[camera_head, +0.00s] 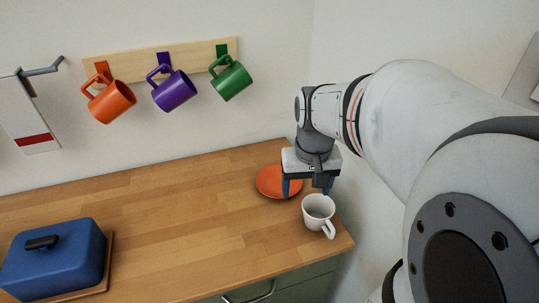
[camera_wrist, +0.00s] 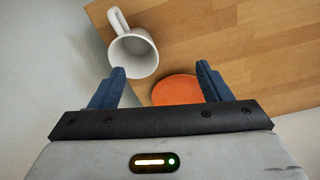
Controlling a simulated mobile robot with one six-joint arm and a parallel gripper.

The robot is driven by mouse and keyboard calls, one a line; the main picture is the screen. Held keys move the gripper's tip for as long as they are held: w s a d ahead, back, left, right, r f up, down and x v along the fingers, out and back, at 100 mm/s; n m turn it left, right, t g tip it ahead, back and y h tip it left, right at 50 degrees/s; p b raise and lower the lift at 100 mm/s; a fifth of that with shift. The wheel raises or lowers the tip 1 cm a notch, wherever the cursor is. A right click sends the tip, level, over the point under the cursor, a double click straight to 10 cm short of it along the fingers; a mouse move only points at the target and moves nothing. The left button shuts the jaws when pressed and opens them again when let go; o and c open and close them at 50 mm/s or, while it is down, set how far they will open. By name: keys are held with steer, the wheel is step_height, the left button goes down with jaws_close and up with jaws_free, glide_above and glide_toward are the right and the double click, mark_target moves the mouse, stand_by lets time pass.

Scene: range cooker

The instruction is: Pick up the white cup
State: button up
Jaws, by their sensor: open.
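The white cup (camera_head: 318,211) stands upright on the wooden counter near its right front corner, with its handle toward the front. In the wrist view the cup (camera_wrist: 134,54) is just beyond the left fingertip, its handle pointing up and left. My gripper (camera_head: 307,190) is open and empty, its fingers pointing down above the counter, just behind the cup. In the wrist view my gripper (camera_wrist: 160,80) has its two blue fingers wide apart, with nothing between the tips but part of the counter and the plate. In the head view the cup's handle and opening are visible.
An orange plate (camera_head: 267,184) lies on the counter behind the cup, partly hidden by my gripper. A blue lidded dish (camera_head: 60,262) stands at the left. Orange (camera_head: 112,103), purple (camera_head: 174,91) and green (camera_head: 232,81) mugs hang on a wall rack. The counter's middle is clear.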

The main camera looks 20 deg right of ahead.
mark_target(320, 196)
steer(key=o, duration=0.6)
steer(key=shift+m+g, duration=0.6)
steer(key=shift+m, duration=0.1)
steer(key=d+f+b, duration=0.1)
steer(key=f, duration=0.1)
steer(key=w+d+f+b, duration=0.1)
steer(key=d+f, duration=0.1)
steer(key=w+d+f+b, duration=0.1)
steer(key=d+f, duration=0.1)
steer(key=f, duration=0.1)
steer(key=shift+d, duration=0.1)
steer(key=shift+s+f, duration=0.2)
steer(key=shift+f, duration=1)
steer(key=shift+s+f, duration=0.15)
steer(key=shift+f, duration=1.05)
steer(key=shift+s+f, duration=0.2)
steer(key=shift+f, duration=1)
